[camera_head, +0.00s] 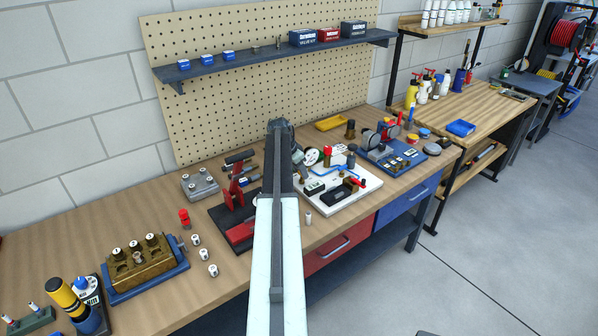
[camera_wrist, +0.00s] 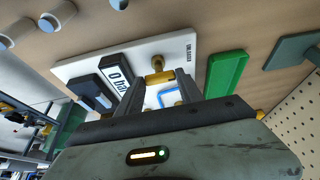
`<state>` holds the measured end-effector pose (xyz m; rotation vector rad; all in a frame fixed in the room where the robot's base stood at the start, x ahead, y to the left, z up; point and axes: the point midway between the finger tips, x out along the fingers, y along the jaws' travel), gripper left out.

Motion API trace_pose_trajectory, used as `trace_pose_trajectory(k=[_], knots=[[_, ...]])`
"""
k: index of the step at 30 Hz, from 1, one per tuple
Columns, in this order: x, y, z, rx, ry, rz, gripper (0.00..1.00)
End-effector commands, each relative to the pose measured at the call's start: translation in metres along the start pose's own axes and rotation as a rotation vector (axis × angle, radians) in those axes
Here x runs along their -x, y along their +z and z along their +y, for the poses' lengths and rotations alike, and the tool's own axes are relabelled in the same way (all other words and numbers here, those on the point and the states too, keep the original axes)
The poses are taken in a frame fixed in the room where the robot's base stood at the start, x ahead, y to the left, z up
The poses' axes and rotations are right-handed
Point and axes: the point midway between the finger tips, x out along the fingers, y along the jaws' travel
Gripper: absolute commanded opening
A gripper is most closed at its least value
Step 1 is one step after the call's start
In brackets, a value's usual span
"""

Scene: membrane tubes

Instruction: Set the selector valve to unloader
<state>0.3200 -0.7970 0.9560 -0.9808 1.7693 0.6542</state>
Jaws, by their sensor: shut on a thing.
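In the wrist view my gripper (camera_wrist: 160,80) has its two dark fingers on either side of a small brass piece (camera_wrist: 157,64), which looks like the selector valve's handle. The fingers are shut on it; the exact contact is partly hidden. The piece is on a white board (camera_wrist: 140,52) with a label (camera_wrist: 188,49) that seems to read UNLOADER. A display (camera_wrist: 118,77) showing 0 bar is to the left of the fingers. In the head view a white board (camera_head: 369,183) with red-capped parts and a blue line is right of my arm, which hides the gripper.
A green block (camera_wrist: 226,72) lies right of the fingers in the wrist view. In the head view, a grey fixture (camera_head: 200,185), a brass manifold (camera_head: 140,262) and small white cylinders (camera_head: 196,240) stand left of my arm. A blue-based unit (camera_head: 390,160) stands right. A shelf (camera_head: 262,58) hangs above.

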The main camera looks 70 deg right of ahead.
Motion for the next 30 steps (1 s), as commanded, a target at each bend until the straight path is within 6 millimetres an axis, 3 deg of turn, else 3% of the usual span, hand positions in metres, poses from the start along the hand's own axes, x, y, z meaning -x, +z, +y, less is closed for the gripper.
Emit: trace_pose_trajectory(k=[2, 3, 5, 17, 30], knots=[[0.000, 0.001, 0.000, 0.002, 0.001, -0.001, 0.03], [0.000, 0.001, 0.000, 0.002, 0.001, -0.001, 0.52], [0.000, 0.001, 0.000, 0.002, 0.001, -0.001, 0.65], [0.007, 0.000, -0.001, 0.002, 0.001, 0.000, 0.65], [0.079, -0.001, -0.001, 0.003, 0.000, 0.000, 0.65]])
